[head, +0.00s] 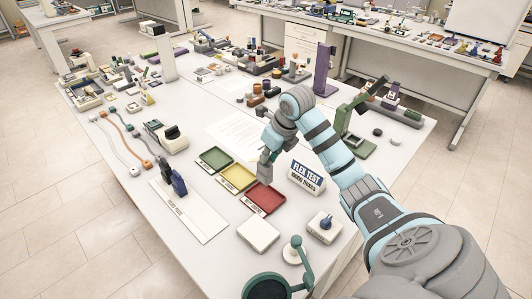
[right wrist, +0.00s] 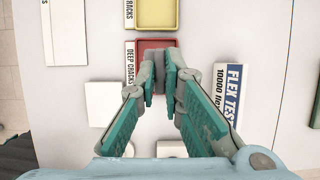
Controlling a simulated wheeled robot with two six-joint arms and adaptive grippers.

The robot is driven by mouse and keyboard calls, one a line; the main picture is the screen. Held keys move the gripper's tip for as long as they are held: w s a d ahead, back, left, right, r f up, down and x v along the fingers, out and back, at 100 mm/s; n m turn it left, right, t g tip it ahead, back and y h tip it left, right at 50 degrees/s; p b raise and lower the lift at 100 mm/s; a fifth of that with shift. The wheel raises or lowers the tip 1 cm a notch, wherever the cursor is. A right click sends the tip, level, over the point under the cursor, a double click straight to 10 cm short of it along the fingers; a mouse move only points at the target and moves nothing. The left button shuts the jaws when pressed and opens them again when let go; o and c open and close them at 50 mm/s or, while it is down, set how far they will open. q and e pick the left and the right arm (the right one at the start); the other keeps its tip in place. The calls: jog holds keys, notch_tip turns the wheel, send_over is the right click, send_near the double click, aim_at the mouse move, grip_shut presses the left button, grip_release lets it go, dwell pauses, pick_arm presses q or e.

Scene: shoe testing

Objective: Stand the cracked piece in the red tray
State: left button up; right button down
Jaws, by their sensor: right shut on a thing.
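My right gripper (head: 268,158) is low over the red tray (head: 262,198), near its back edge. It is shut on a grey piece (head: 264,173), which also shows as a dark, narrow shape between the fingertips in the right wrist view (right wrist: 160,68). The fingers hide most of the piece, and I cannot see a crack on it or tell whether its lower end touches the tray. The red tray is partly behind the fingertips in the right wrist view (right wrist: 144,46), with a "DEEP CRACKS" label beside it. My left gripper is not in view.
A yellow tray (head: 237,177) and a green tray (head: 214,159) stand beside the red one. A "FLEX TEST" sign (head: 306,178) stands close to the right. Dark blue pieces (head: 179,183) stand on a white board at left. A white block (head: 258,234) lies in front.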

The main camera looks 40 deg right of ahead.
aim_at(268, 175)
jog(key=shift+s, duration=0.15)
jog(key=shift+r, duration=0.15)
notch_tip(268, 175, down, 6)
jog(key=b, duration=0.4)
jog(key=shift+r, duration=0.1)
jog(key=shift+f, duration=0.2)
jog(key=shift+r, duration=0.1)
dwell(1.0)
jog(key=shift+f+b, duration=0.65)
jog(key=shift+f, duration=0.55)
jog(key=c, duration=1.6)
grip_release()
jog(key=shift+c, duration=0.2)
